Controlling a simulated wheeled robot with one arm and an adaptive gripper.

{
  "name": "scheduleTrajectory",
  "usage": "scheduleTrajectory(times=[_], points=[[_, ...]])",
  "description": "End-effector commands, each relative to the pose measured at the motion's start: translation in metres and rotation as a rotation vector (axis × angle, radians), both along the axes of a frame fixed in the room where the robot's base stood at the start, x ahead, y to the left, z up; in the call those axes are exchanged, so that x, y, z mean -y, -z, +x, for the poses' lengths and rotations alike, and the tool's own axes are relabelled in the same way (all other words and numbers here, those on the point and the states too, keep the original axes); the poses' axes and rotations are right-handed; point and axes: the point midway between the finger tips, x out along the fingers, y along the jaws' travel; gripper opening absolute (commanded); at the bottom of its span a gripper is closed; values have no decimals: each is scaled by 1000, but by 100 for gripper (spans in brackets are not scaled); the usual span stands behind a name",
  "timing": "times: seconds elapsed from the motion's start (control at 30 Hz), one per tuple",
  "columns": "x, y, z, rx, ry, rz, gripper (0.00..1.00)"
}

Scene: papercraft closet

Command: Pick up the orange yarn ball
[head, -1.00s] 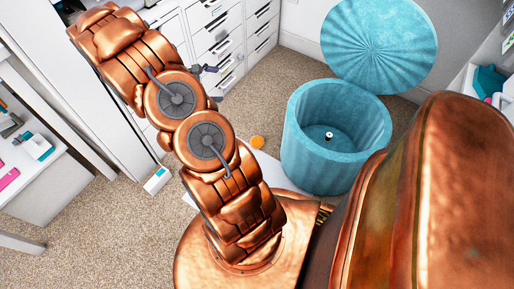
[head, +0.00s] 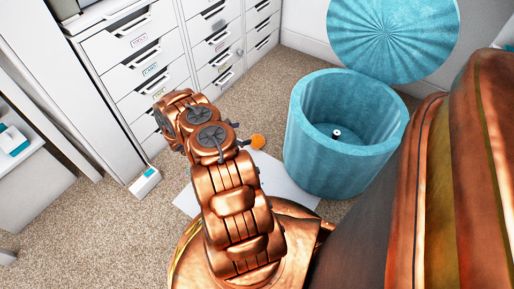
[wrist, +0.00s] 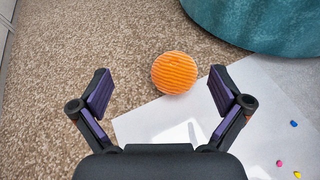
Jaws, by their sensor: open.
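The orange yarn ball (wrist: 174,73) rests on the floor at the edge of a white sheet, a little beyond my fingertips in the wrist view. In the head view the ball (head: 257,142) shows just right of my arm. My gripper (wrist: 160,88) is open and empty, its two dark fingers with purple pads spread wide. The ball lies roughly between the fingers' lines, slightly ahead of them. In the head view my gripper is mostly hidden behind my arm.
A teal round bin (head: 340,150) stands right of the ball, with a black-and-white object inside and its lid (head: 393,38) behind. A white sheet (wrist: 240,115) with several small coloured bits lies on the carpet. White drawers (head: 150,60) stand at the back; a small white box (head: 145,182) is left.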

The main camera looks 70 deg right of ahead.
Motion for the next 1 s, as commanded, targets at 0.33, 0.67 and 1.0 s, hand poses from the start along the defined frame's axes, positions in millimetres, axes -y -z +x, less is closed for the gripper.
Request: scheduleTrajectory(times=[0.33, 0.67, 1.0], points=[[-4, 77, -14, -30, -48, 48, 100], [16, 87, -28, -30, -48, 48, 100], [39, 93, -50, -30, -48, 48, 100]])
